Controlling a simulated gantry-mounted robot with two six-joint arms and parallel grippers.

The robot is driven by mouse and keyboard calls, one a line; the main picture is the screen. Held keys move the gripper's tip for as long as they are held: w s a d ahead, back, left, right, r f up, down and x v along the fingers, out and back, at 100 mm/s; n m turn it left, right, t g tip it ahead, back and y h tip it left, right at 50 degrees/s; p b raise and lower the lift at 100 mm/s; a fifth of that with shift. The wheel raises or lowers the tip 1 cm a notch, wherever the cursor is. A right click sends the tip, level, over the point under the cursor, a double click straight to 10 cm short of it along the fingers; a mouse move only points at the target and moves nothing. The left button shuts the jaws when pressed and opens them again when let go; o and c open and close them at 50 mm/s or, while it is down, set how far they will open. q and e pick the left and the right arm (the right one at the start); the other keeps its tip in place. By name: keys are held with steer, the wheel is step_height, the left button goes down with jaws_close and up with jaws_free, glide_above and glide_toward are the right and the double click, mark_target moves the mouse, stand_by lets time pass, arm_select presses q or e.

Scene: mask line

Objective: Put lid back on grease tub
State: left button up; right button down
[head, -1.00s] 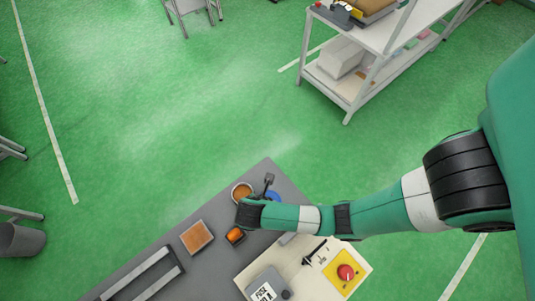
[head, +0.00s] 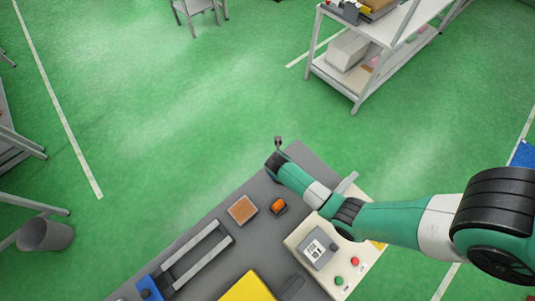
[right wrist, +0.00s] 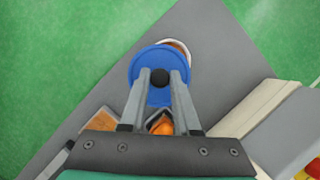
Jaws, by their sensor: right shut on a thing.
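My right gripper (right wrist: 160,78) is shut on the black knob of the round blue lid (right wrist: 153,57). The lid lies below the fingers in the right wrist view and covers most of the grease tub (right wrist: 183,48). A thin crescent of the tub's pale rim and brown inside shows past the lid's upper right edge, so the lid is off-centre. I cannot tell whether the lid touches the tub. In the head view the right gripper (head: 278,150) is over the table's far corner, and the lid and tub are hidden. My left gripper is not in view.
On the grey table (head: 210,230) are a brown square tray (head: 242,209), an orange item in a dark holder (head: 279,205) and a grey frame (head: 197,257). A pale panel with buttons (head: 346,273) stands to the right. Green floor lies beyond the table's edge.

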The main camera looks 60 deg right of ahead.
steer(key=d, duration=0.2)
steer(key=s+d+r, duration=0.1)
steer(key=shift+d+m, duration=0.1)
steer(key=shift+m, duration=0.2)
step_height(320, 180, down, 4)
steer(key=b, duration=0.5)
steer(key=shift+f, duration=0.25)
steer(key=shift+f+b, duration=0.6)
steer(key=shift+f, duration=0.35)
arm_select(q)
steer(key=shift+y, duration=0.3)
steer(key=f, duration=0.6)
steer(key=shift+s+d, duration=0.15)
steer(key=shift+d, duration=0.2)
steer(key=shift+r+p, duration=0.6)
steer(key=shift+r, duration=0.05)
arm_select(e)
steer(key=shift+r, duration=0.1)
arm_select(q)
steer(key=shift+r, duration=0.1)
arm_select(e)
steer(key=shift+f, duration=0.2)
arm_select(q)
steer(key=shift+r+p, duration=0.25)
steer(key=shift+p, duration=0.1)
